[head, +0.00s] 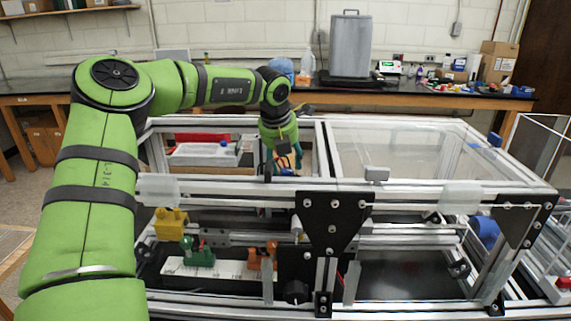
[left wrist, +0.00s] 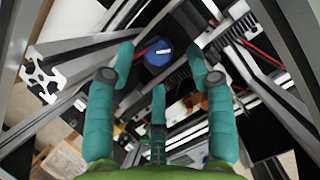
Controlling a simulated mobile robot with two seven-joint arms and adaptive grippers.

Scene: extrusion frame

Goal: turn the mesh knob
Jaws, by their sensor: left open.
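A round blue knob (left wrist: 158,51) with a white mark on its face shows in the left wrist view, near the top middle. I take it to be the mesh knob. My left gripper (left wrist: 160,72) has teal fingers spread open, one on each side of the knob and one below it in the picture. The fingers look apart from the knob; their distance above it is hard to tell. In the head view my left gripper (head: 282,162) points down inside the frame's top opening, and a small blue patch (head: 286,172) shows beneath it. My right gripper is out of view.
The aluminium extrusion frame (head: 345,186) surrounds the gripper, with a black plate (head: 331,222) in front. A clear panel (head: 395,150) covers the right side. Toothed racks (left wrist: 182,78) lie near the knob. A yellow block (head: 170,224) and a green part (head: 199,253) sit lower left.

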